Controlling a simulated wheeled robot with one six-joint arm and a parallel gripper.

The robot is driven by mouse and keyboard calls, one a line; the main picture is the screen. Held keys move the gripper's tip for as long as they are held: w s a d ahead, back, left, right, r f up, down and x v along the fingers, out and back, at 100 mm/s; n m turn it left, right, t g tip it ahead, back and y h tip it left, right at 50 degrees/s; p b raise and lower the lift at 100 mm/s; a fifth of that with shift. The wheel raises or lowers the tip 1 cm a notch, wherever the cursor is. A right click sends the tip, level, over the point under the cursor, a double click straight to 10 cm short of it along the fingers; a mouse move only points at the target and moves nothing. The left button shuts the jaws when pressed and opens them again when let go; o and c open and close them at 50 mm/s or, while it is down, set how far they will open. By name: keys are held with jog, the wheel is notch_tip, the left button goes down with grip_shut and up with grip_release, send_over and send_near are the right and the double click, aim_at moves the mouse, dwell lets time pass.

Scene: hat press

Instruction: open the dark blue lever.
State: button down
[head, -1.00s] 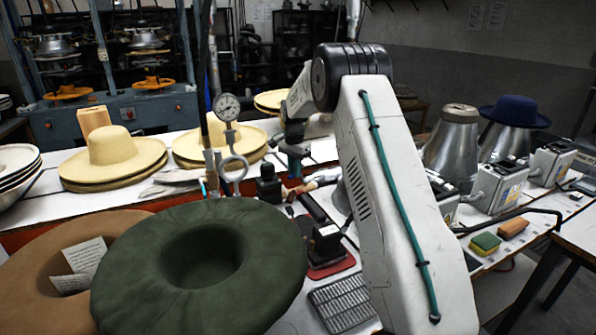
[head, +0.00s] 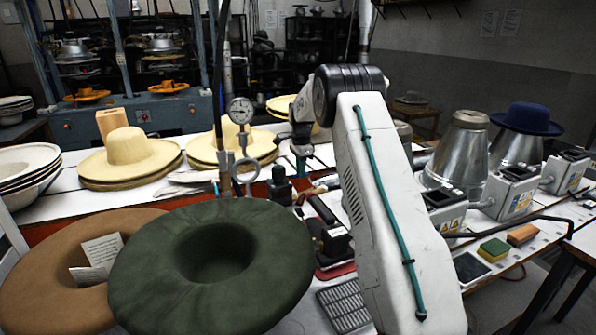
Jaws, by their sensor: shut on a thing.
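My gripper (head: 301,152) is at the far end of my arm, beyond the front table, left of my white arm link. It is small and dark in the head view, pointing down. It is shut on a small dark thing at its fingertips, which I take to be the dark blue lever. The lever's shape and how far it is turned cannot be made out, as the fingers and clutter cover it.
A pressure gauge (head: 241,110) on an upright pipe stands left of my gripper. A dark green hat (head: 150,262) and a brown hat (head: 35,260) lie in front. Cream hats (head: 128,158) sit behind. Metal cones (head: 462,150) and control boxes (head: 515,192) line the right.

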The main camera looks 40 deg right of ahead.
jog(key=c, duration=1.4)
grip_release()
jog(key=shift+o, duration=0.2)
notch_tip(320, 180, up, 8)
